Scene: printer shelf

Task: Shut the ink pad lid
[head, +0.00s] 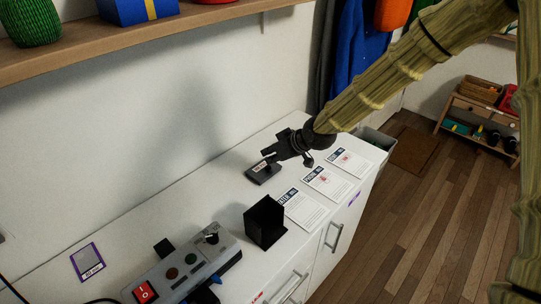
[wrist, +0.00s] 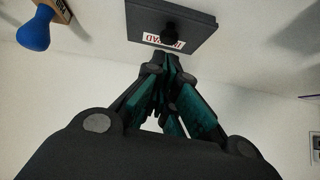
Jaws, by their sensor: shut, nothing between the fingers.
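The ink pad (head: 262,174) is a small dark flat box near the wall at the back of the white cabinet top. Its lid (wrist: 195,22) shows in the wrist view as a dark plate with a white label in red letters and a round black knob. The lid looks flat on the box, but I cannot tell whether any gap is left. My gripper (head: 266,155) is shut and empty, just above the ink pad. In the wrist view its fingertips (wrist: 172,58) are close to the label and knob; contact is unclear.
Several printed cards (head: 326,183) lie along the front edge. A black open holder (head: 265,222) and a grey control box (head: 182,265) with a red switch stand nearer. A wooden shelf (head: 120,42) runs above. A blue-handled stamp (wrist: 33,34) is beside the pad.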

